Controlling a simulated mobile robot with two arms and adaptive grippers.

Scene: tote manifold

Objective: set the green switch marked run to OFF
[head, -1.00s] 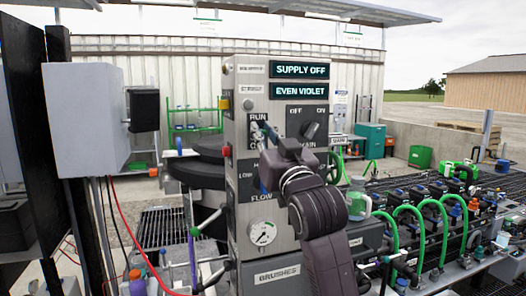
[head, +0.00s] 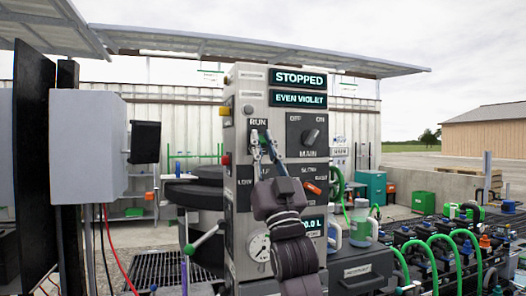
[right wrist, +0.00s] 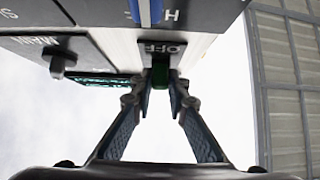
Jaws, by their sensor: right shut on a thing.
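The grey control panel (head: 285,160) stands in the middle of the head view. The green run switch (head: 262,136) sits below the RUN label (head: 258,122) at its upper left, mostly hidden by my fingers. My right gripper (head: 263,142) reaches up to it from below and is shut on it. The switch's exact setting is hard to read. The top display (head: 297,77) reads STOPPED. My left gripper is not in view.
The black MAIN knob (head: 310,137) is right of the switch, with an orange lever (head: 312,188) below. A gauge (head: 260,247) sits low, partly behind my arm. A grey box (head: 88,146) stands left. Green hoses (head: 412,255) fill the lower right.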

